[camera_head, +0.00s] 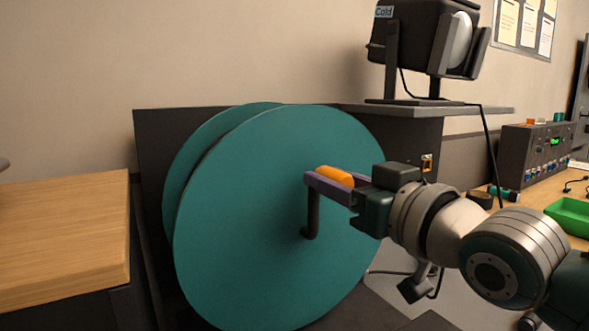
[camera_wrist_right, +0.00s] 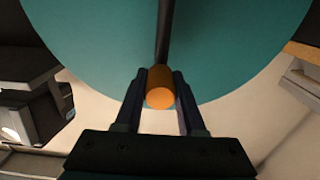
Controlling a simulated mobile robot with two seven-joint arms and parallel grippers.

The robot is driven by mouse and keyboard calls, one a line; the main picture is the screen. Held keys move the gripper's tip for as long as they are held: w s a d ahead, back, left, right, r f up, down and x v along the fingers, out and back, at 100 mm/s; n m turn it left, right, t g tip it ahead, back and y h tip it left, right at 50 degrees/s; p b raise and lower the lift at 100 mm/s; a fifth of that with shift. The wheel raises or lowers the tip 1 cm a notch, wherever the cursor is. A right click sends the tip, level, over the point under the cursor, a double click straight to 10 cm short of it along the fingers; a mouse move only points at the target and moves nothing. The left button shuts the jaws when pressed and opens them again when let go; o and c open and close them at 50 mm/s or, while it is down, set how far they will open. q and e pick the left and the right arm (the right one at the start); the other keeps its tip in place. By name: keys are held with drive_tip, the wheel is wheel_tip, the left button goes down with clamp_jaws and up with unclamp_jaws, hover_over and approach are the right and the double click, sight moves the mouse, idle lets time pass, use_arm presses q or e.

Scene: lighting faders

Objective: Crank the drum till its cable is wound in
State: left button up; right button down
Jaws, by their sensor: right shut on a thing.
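A large teal drum (camera_head: 250,230) with two round flanges stands upright in the middle of the head view. A dark crank arm (camera_head: 312,215) rises from near the middle of its front face. An orange handle (camera_head: 335,176) sits at the top of the crank arm. My right gripper (camera_head: 328,184) is shut on the orange handle. In the right wrist view the handle (camera_wrist_right: 160,88) lies between the two fingers, with the teal drum (camera_wrist_right: 100,45) behind. No cable is visible between the flanges from here. My left gripper is not in view.
A wooden table (camera_head: 65,235) is at the left. A dark lamp labelled "Cold" (camera_head: 420,40) stands on a grey shelf (camera_head: 470,108) behind the drum. At the right, a fader console (camera_head: 540,150) and a green tray (camera_head: 570,214) are on another wooden table.

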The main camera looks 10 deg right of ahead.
drive_tip(key=shift+a, duration=0.1)
idle(0.4)
drive_tip(key=c, duration=0.5)
unclamp_jaws()
drive_tip(key=shift+s, duration=0.15)
drive_tip(key=v, duration=0.9)
drive_tip(key=shift+s, duration=0.35)
drive_tip(key=shift+p, duration=0.35)
